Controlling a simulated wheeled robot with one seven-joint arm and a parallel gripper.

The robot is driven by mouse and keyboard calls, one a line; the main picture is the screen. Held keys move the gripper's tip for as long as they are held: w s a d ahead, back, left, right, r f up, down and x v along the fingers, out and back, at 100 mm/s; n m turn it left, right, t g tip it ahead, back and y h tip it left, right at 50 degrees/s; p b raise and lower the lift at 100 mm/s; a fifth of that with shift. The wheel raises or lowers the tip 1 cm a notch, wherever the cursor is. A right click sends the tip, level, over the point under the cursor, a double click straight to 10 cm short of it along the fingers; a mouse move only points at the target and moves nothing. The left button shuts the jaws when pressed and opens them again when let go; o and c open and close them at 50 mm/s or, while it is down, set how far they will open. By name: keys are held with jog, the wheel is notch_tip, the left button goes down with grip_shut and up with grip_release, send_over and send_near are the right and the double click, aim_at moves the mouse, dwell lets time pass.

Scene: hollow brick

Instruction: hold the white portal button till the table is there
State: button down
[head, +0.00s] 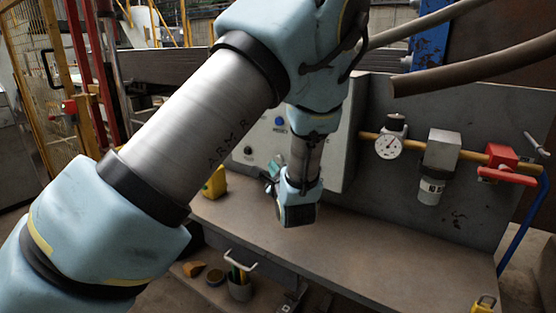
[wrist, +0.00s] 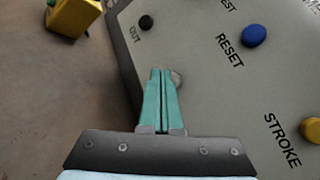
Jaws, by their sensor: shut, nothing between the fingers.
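In the head view my gripper (head: 271,180) is low in front of the panel (head: 338,163), above the bench.
Nearby are a blue RESET button (wrist: 253,36), a black OUT button (wrist: 146,22) and a yellow STROKE button (wrist: 312,130). A yellow object (head: 215,182) stands on the bench (head: 390,255). A gauge (head: 388,147), filter (head: 438,160) and red valve (head: 502,165) are at right.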

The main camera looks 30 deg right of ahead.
jog(key=s+a, duration=0.1)
jog(key=a, duration=0.1)
jog(key=s+a+p, duration=0.1)
jog(key=a, duration=0.1)
jog(key=shift+s+a, duration=0.2)
dwell(0.4)
dwell(0.4)
